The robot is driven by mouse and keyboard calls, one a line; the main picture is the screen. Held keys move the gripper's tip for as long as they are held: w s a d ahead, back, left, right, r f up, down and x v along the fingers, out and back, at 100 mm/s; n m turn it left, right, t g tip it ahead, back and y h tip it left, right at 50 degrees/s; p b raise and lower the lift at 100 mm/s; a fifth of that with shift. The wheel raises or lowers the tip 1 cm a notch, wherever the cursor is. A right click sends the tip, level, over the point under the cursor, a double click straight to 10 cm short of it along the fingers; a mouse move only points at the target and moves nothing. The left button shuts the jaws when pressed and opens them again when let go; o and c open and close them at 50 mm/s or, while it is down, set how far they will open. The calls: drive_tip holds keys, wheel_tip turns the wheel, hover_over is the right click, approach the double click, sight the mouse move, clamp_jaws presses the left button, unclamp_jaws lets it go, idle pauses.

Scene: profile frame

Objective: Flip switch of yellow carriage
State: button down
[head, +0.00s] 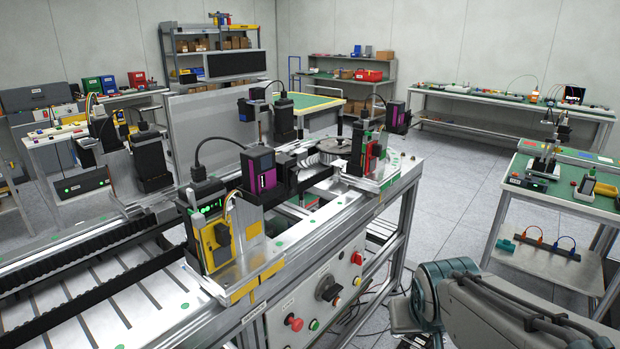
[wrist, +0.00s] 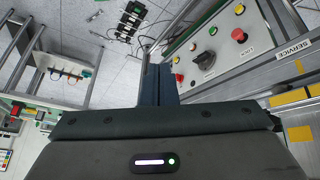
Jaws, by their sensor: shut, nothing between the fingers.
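The yellow carriage (head: 215,245) sits on the near end of the long machine frame in the head view. It has a yellow front plate with a black part on it, and a black unit with green lights (head: 208,206) on top. I cannot clearly make out its switch. In the wrist view my gripper (wrist: 158,70) is shut and empty, its dark fingers together in front of the machine's control panel (wrist: 215,52), apart from the carriage. My gripper does not show in the head view; only my grey arm shows at lower right.
The control panel carries a black rotary knob (head: 328,288), a red button (head: 293,322) and several other buttons. Purple-sided units (head: 262,170) and a reel (head: 335,150) stand behind the carriage. A green-topped bench (head: 570,190) is at right. Open floor lies between.

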sight(298, 171)
drive_tip(key=w+r+n+t+y, duration=0.1)
drive_tip(key=w+r+t, duration=0.25)
drive_tip(key=w, duration=0.45)
drive_tip(key=w+r+n+t+y, duration=0.15)
drive_tip(key=w+t, duration=0.25)
drive_tip(key=w, duration=0.5)
drive_tip(key=w+a+r+n+y+p, duration=0.1)
drive_tip(key=a+r+n+y, duration=0.5)
drive_tip(key=y, duration=0.9)
drive_tip(key=a+n, duration=0.2)
drive_tip(key=a, duration=0.1)
drive_tip(key=shift+a+r+p, duration=0.15)
drive_tip(key=shift+a+p, duration=0.05)
drive_tip(key=shift+p, duration=0.1)
drive_tip(key=shift+w, duration=0.1)
drive_tip(key=p+x, duration=0.4)
drive_tip(key=x, duration=1)
drive_tip(key=shift+r, duration=0.15)
